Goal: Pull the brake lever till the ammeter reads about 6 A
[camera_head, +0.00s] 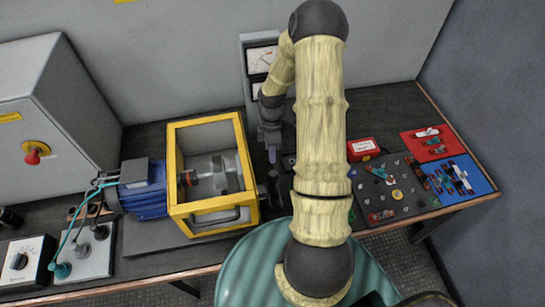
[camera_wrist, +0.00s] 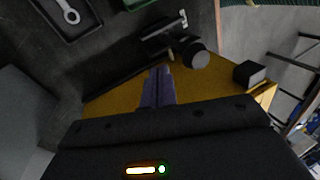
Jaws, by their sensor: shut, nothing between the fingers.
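My gripper (camera_head: 272,155) points down just right of the yellow guard frame, with its fingers together and empty. In the wrist view its closed fingertips (camera_wrist: 158,72) sit over the yellow frame. A dark lever-like part (camera_head: 274,188) stands right of the frame, below the gripper in the picture. In the wrist view a dark bar with a round black knob (camera_wrist: 195,56), likely the brake lever, lies just beyond the fingertips and right of them, apart from them. The meter box (camera_head: 262,58) stands against the wall; its upper needle is too small to read, and my arm partly hides the lower meter.
The yellow guard (camera_head: 178,190) encloses a shaft beside a blue motor (camera_head: 148,192). A grey cabinet with a red knob (camera_head: 33,154) stands left. A red box (camera_head: 362,148) and a dark board of small parts (camera_head: 396,190) lie right. A tray with a ring-ended tool (camera_wrist: 70,12) shows in the wrist view.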

